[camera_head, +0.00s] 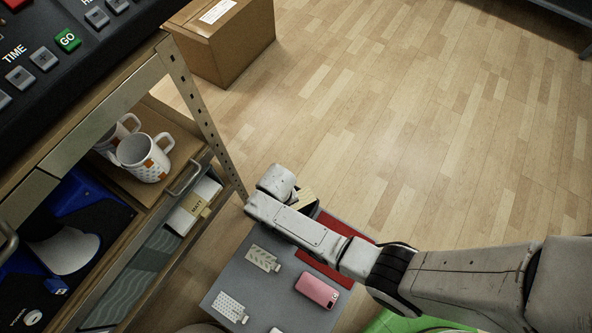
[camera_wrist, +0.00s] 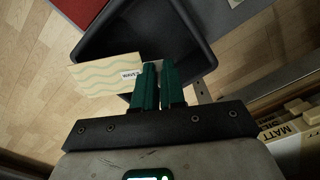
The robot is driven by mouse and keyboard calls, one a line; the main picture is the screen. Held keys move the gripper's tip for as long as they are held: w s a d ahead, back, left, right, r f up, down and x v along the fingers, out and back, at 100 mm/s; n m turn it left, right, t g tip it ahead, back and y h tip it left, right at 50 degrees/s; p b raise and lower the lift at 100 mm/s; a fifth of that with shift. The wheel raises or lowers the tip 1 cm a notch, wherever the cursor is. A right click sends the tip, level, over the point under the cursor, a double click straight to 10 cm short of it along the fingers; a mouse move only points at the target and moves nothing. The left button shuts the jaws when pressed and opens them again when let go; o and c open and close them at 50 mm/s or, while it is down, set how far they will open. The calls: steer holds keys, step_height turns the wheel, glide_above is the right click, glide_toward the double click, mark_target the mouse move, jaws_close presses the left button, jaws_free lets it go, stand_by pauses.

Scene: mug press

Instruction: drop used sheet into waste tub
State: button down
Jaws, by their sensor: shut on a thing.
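My gripper (camera_wrist: 160,76) has green fingers and is shut on the used sheet (camera_wrist: 103,75), a small cream card with pale wavy lines and a label. The sheet sticks out to the left of the fingers in the wrist view. The dark waste tub (camera_wrist: 193,28) is below the fingers, and its opening faces me. The sheet's right part lies over the tub, and its left end reaches past the tub's left wall. In the head view my arm hides the fingers and most of the tub; a bit of the sheet (camera_head: 306,198) shows beside the wrist.
A grey table (camera_head: 262,308) carries a pink phone-like item (camera_head: 317,291) and patterned pieces (camera_head: 263,258). Left is a shelf unit with white mugs (camera_head: 145,158) and a box marked MATT (camera_head: 196,207). A cardboard box (camera_head: 226,45) stands behind; floor at the right is clear.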

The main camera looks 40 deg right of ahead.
steer(key=shift+f+b, duration=0.5)
steer(key=shift+f, duration=0.45)
steer(key=shift+r, duration=0.1)
steer(key=c, duration=1.1)
jaws_free()
steer(key=shift+s, duration=0.1)
step_height(320, 180, up, 11)
steer(key=p, duration=0.3)
